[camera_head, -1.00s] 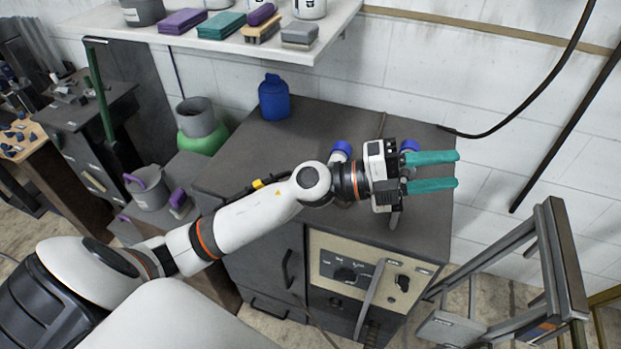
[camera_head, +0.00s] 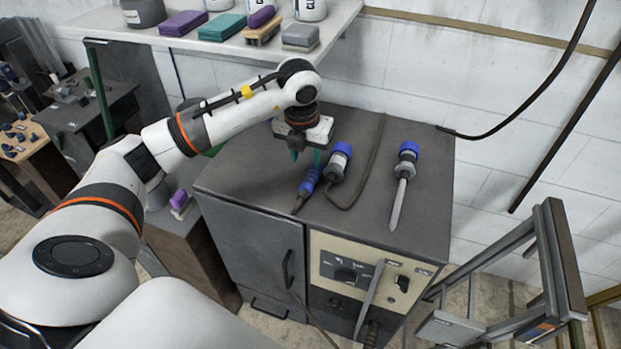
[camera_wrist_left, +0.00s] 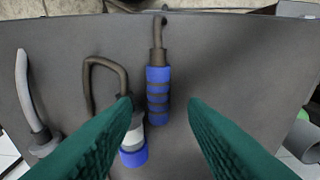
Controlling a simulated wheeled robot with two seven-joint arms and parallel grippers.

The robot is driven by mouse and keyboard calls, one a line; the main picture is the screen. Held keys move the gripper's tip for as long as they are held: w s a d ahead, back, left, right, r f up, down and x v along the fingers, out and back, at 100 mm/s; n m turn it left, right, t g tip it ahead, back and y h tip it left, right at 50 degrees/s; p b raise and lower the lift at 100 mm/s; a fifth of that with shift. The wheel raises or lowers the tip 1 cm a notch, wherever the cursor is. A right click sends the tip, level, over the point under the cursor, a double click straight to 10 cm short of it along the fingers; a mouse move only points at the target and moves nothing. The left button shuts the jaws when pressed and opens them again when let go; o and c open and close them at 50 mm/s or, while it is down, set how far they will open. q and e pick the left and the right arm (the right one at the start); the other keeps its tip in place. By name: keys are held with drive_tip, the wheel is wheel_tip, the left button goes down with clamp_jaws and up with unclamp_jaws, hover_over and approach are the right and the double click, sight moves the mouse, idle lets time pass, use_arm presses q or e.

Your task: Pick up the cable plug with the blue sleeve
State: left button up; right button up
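The cable plug with the blue sleeve (camera_head: 309,182) lies on the dark cabinet top, with dark bands around its sleeve and a dark cable toward the front edge. It shows upright in the left wrist view (camera_wrist_left: 157,92). My left gripper (camera_head: 305,157) points down over the cabinet top, just behind the plug in the head view. Its teal fingers are open and empty. In the left wrist view the plug's sleeve lies between the two fingertips (camera_wrist_left: 160,103); I cannot tell how high they are above it. My right gripper is not in view.
A grey-white plug with a blue ring (camera_head: 338,163) and dark cable lies close on the right. Another blue-ended plug with a light grey cable (camera_head: 398,205) lies farther right. A shelf (camera_head: 335,28) with blocks and pots is behind. A metal frame (camera_head: 560,260) stands front right.

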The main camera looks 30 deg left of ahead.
sight(310, 178)
use_arm(q)
drive_tip(key=f, duration=0.3)
drive_tip(key=shift+w+f+p, duration=0.3)
drive_tip(key=shift+p, duration=0.05)
drive_tip(key=f+p, duration=0.1)
drive_tip(key=f, duration=0.1)
drive_tip(key=w+f, duration=0.1)
drive_tip(key=f, duration=0.1)
drive_tip(key=shift+a+f+p, duration=0.1)
drive_tip(key=shift+f+p, duration=0.25)
drive_tip(key=shift+w+f, duration=0.1)
drive_tip(key=shift+f, duration=0.3)
drive_tip(key=shift+c, duration=0.3)
clamp_jaws()
